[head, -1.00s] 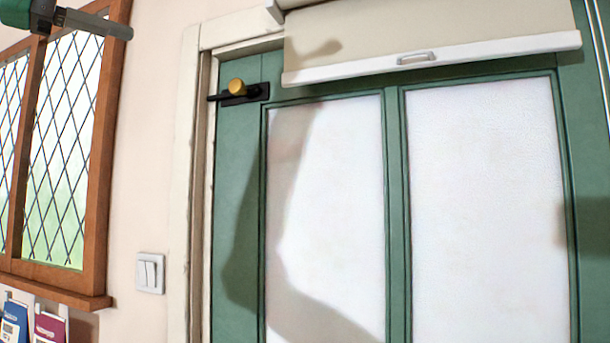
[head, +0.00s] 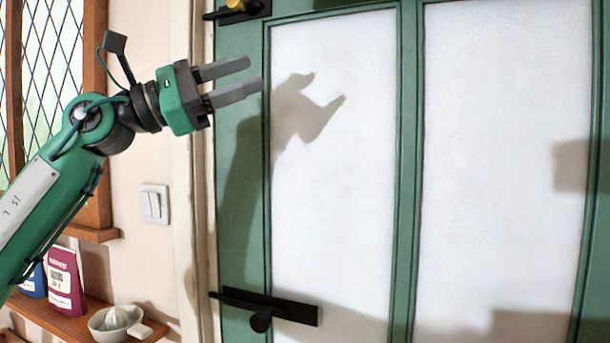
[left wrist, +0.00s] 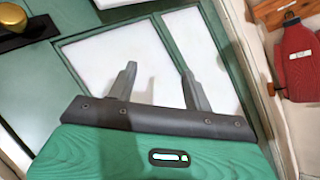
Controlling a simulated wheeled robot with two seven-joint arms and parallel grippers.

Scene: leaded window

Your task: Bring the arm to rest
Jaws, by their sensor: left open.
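My left gripper (head: 255,78) is open and empty, raised in front of the left part of the green door (head: 406,180). Its two grey fingers point right, apart from each other. In the left wrist view the fingers (left wrist: 158,80) show spread against the door's white panels, with nothing between them. My left arm comes in from the lower left. My right gripper is not in view.
A black bolt with a brass knob (head: 238,8) is at the door's upper left, a black handle (head: 262,310) lower down. A light switch (head: 154,203) is on the wall. A shelf (head: 62,320) holds packets and a juicer (head: 120,323). A red bottle-shaped thing (left wrist: 299,62) hangs right.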

